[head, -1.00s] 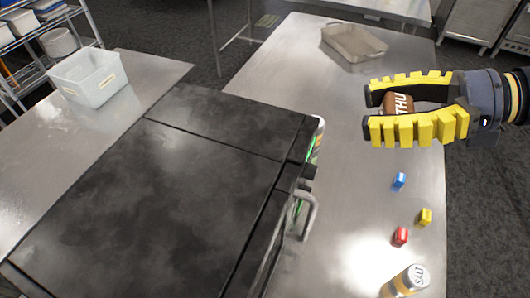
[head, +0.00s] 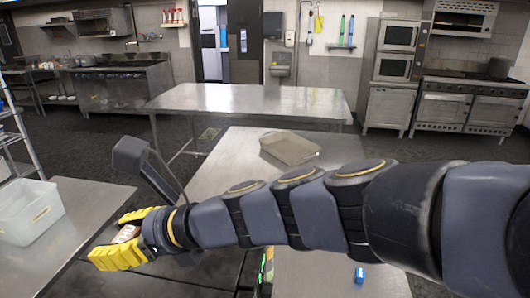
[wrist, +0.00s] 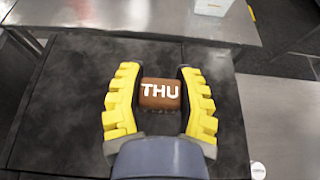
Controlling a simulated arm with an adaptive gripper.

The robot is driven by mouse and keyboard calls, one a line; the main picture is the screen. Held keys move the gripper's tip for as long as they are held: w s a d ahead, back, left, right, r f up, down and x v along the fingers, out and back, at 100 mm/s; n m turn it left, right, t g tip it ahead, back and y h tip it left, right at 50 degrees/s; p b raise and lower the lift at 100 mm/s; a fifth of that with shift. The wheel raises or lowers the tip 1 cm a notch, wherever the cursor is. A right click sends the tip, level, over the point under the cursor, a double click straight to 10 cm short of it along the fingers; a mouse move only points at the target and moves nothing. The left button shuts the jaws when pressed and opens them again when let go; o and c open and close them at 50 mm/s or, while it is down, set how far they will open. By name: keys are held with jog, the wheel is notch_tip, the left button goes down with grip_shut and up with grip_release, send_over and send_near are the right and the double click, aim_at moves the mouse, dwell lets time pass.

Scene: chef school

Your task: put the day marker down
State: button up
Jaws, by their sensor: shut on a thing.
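The day marker (wrist: 160,94) is a brown block with white "THU" lettering. My gripper (wrist: 158,74) has its yellow ridged fingers on either side of it and is shut on it. In the wrist view the marker is over a dark, smudged flat top (wrist: 65,100); the gap beneath cannot be judged. In the head view my gripper (head: 122,241) is at the lower left, and the marker (head: 128,233) shows only partly between the fingers. My arm hides much of the dark top there.
A pale plastic bin (head: 28,212) stands on the steel table at left. A shallow metal tray (head: 290,148) lies on the steel counter beyond my arm. A white container (wrist: 212,6) shows beyond the dark top.

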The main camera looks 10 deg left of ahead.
jog(key=w+a+f, duration=0.2)
jog(key=a+f, duration=0.1)
jog(key=w+a+f, duration=0.3)
jog(key=a+f, duration=0.1)
jog(key=w+a+f, duration=0.3)
jog(key=a, duration=0.1)
jog(key=shift+f, duration=0.2)
jog(key=shift+w+a+f, duration=0.1)
jog(key=shift+a+f, duration=0.05)
jog(key=shift+f, duration=1.65)
jog(key=shift+f, duration=0.1)
jog(key=o, duration=1)
